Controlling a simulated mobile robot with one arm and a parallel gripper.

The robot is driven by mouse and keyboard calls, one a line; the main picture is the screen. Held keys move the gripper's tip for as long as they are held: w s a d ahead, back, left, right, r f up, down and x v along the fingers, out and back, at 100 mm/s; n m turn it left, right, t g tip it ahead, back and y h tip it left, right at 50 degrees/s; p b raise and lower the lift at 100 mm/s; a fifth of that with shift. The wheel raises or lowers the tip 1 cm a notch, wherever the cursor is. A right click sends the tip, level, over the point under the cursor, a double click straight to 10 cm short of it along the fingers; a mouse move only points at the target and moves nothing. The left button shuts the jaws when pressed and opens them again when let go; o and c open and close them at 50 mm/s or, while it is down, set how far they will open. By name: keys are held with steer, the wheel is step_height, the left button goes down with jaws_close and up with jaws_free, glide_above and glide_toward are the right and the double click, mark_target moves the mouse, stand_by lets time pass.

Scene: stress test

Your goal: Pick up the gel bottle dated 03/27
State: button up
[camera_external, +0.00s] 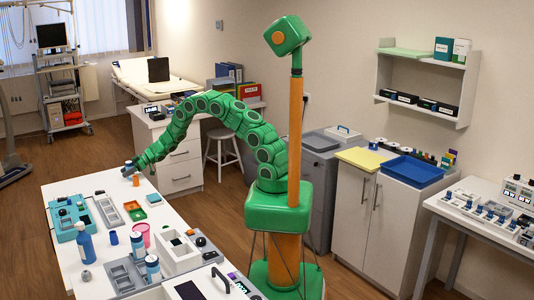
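No date label is readable, so I cannot tell which bottle is dated 03/27. A blue bottle (86,246) stands upright at the left of the white table (75,184). My green arm reaches left from my column to the table's far end. My gripper (130,170) is low there, beside a small blue-and-orange item (136,180). It is too small to tell whether the fingers are open or touch anything.
A cabinet with a blue tray (412,172) stands at right.

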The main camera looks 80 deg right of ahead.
steer(key=c, duration=0.6)
steer(key=shift+r, duration=0.1)
